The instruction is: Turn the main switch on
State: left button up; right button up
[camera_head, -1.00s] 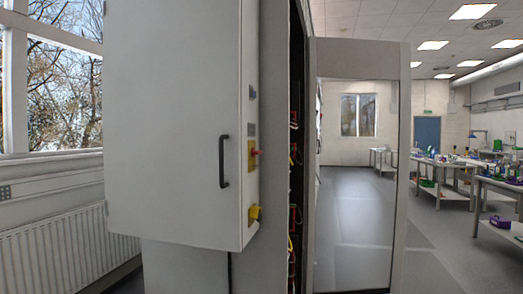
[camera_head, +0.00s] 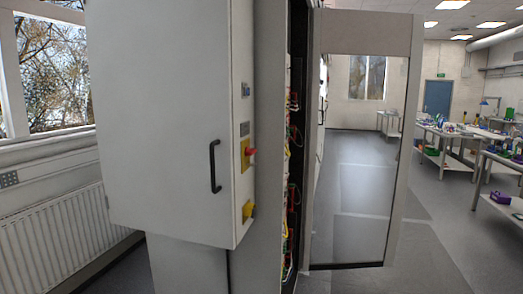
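A tall light-grey cabinet box (camera_head: 165,120) fills the left middle of the head view. On its narrow right side sit a red knob on a yellow plate (camera_head: 249,153) and, below it, a yellow switch-like part (camera_head: 248,211). Which one is the main switch, and its position, I cannot tell at this size. Neither of my grippers is in view.
A black handle (camera_head: 214,166) is on the box's front. Right of the box is an open cabinet with wiring (camera_head: 293,160) and an open glazed door (camera_head: 360,170). A radiator (camera_head: 65,235) is at left. Benches (camera_head: 455,140) stand far right, with clear floor (camera_head: 430,240) before them.

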aim_at(247, 152)
jog(key=i+l, duration=0.35)
jog(key=i+l+u, duration=0.1)
jog(key=i+l, duration=0.3)
jog(key=l, duration=0.2)
